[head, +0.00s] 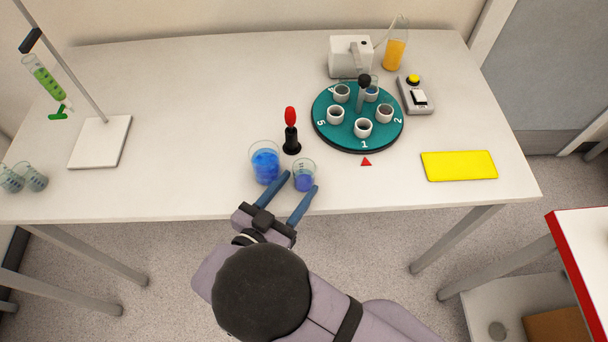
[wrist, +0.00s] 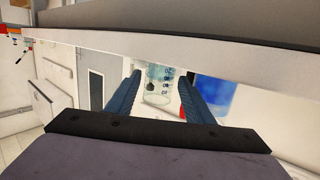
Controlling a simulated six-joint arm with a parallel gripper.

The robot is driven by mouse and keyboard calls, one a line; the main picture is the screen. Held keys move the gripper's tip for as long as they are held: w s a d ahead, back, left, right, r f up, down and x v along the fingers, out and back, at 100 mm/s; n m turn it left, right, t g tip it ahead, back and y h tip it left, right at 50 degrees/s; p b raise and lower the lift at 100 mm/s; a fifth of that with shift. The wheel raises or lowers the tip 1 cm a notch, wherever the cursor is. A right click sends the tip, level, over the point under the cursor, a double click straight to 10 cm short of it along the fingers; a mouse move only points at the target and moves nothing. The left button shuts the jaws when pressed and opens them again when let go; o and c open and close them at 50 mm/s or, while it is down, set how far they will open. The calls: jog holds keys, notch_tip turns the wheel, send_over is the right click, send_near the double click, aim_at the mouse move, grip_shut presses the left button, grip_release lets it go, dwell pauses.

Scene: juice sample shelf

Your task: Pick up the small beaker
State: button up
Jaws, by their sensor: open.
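In the wrist view the small beaker (wrist: 158,83) appears between the fingertips of my gripper (wrist: 161,75). I cannot tell whether either finger touches it. A larger beaker (head: 266,165) of blue liquid stands just left of it in the head view, close to the left finger. This larger beaker (wrist: 216,95) is on the right in the wrist view.
A black stand with a red top (head: 291,132) is just behind the beakers. A teal numbered turntable (head: 338,143) with several cups is at the back right. A yellow mat (head: 459,166) lies right. The front edge right of the small beaker is clear.

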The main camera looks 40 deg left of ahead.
aim_at(313, 167)
jog(key=shift+b+x, duration=0.9)
jog(key=shift+x, duration=3.05)
jog(key=shift+c, duration=0.6)
jog(key=c, duration=0.7)
